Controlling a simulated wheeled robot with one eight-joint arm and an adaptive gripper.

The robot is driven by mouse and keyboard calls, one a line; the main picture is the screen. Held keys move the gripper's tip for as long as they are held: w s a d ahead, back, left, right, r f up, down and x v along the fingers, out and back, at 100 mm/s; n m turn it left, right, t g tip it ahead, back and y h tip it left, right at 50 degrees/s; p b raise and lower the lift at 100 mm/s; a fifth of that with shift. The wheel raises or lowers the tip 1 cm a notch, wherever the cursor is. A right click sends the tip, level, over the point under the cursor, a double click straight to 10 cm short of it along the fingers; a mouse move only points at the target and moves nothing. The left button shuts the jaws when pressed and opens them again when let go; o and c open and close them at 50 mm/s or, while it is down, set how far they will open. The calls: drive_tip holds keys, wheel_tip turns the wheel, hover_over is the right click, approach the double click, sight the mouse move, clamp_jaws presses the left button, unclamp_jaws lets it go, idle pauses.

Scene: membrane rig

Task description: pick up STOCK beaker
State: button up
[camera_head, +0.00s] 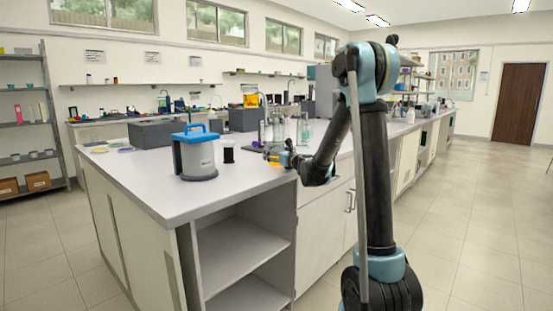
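My gripper (268,150) is at the bench's front edge, at the end of my arm, pointing left. It is small in view, and its finger opening cannot be made out. Clear glass vessels (278,130) stand on the bench just behind it. Another clear vessel (303,130) stands a little to their right. A vessel with orange-yellow contents (250,98) shows higher up behind them. No STOCK label is legible, so I cannot tell which vessel is the STOCK beaker. My gripper and wrist overlap the lower part of the glassware in the picture.
A grey-white canister with a blue handle (194,155) stands on the bench (150,180) left of my gripper. A small black cylinder (228,153) is between them. Dark grey boxes (165,133) stand further back. The bench's front-left corner is clear. Open floor lies to the right.

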drive_tip(key=shift+w, duration=0.1)
drive_tip(key=shift+c, duration=0.5)
drive_tip(key=c, duration=1.3)
drive_tip(key=shift+r, duration=0.2)
